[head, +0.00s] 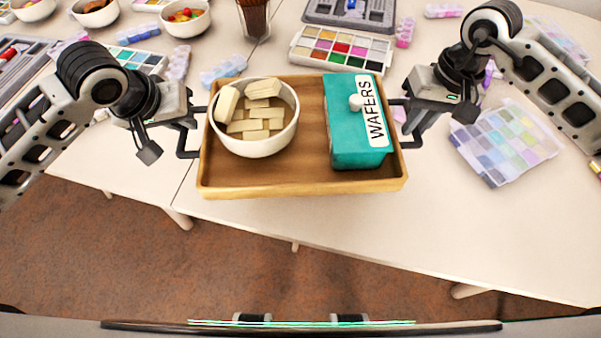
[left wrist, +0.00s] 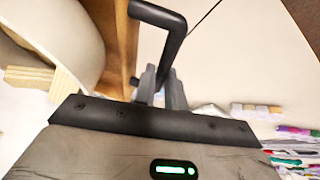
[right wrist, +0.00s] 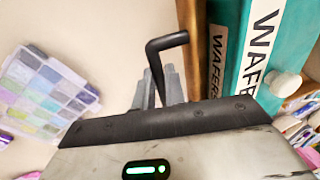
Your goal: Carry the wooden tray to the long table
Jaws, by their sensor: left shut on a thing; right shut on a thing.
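The wooden tray (head: 285,182) is in the middle of the head view, level, at the front edge of the long table (head: 240,213). On it stand a white bowl (head: 255,147) of pale wafers on the left and a teal box (head: 358,160) marked WAFERS on the right. My left gripper (head: 190,137) is shut on the tray's left black handle (left wrist: 160,25). My right gripper (head: 405,120) is shut on the right black handle (right wrist: 166,43). I cannot tell whether the tray touches the table or hangs just above it.
Behind the tray are a paint-colour bead case (head: 341,50) and a cup of dark sticks (head: 254,20). A clear bead organizer (head: 505,142) lies to the right. Bowls of beads (head: 186,18) and small boxes crowd the back left. The front right of the tabletop is clear.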

